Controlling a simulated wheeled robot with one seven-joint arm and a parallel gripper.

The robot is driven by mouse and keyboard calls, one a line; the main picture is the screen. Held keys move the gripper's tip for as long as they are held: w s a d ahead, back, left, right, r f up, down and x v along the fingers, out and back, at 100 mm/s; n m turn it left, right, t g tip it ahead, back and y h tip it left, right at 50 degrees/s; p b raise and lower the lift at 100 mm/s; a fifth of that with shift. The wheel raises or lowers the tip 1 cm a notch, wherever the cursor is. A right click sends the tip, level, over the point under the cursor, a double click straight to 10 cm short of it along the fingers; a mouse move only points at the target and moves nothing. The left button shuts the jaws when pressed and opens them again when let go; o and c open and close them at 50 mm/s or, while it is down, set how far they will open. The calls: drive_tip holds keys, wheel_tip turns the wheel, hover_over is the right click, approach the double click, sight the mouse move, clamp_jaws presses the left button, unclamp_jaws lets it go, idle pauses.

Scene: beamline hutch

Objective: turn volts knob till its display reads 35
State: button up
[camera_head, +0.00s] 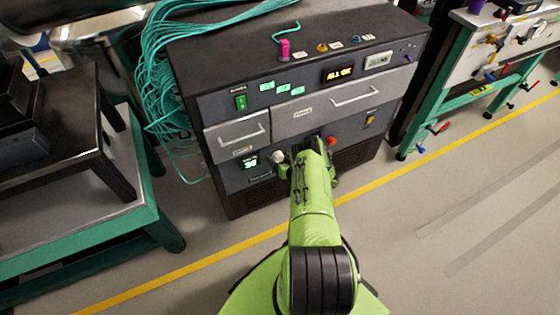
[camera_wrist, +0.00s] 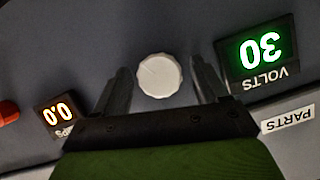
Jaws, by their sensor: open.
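The volts knob is a round white knob (camera_wrist: 160,75) on the dark panel. In the wrist view it sits between the two fingers of my gripper (camera_wrist: 161,78), with a gap visible on each side. My gripper is open and does not visibly touch it. The green volts display (camera_wrist: 262,55) appears upside down beside the knob and reads 30. In the head view, the volts display (camera_head: 249,161) is on the cabinet's lower left front, with the white knob (camera_head: 279,157) to its right, partly screened by my arm.
An orange display (camera_wrist: 57,115) reads 0.0, and a red button (camera_wrist: 8,112) is beyond it. The cabinet (camera_head: 240,70) has drawers with bar handles. Teal cables (camera_head: 160,75) hang at its left. Grey-topped benches stand on both sides; open floor lies in front.

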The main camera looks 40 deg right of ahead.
drive_tip(key=c, duration=1.1)
drive_tip(key=shift+o, duration=0.2)
drive_tip(key=shift+s+d+f+m, duration=0.1)
drive_tip(key=shift+d+f+m, duration=0.05)
drive_tip(key=shift+m, duration=0.45)
drive_tip(key=shift+m+t+y+b, duration=0.35)
drive_tip(key=shift+m+t+y, duration=0.05)
drive_tip(key=shift+m+y, duration=0.5)
drive_tip(key=o, duration=1.1)
drive_tip(key=shift+c, duration=0.2)
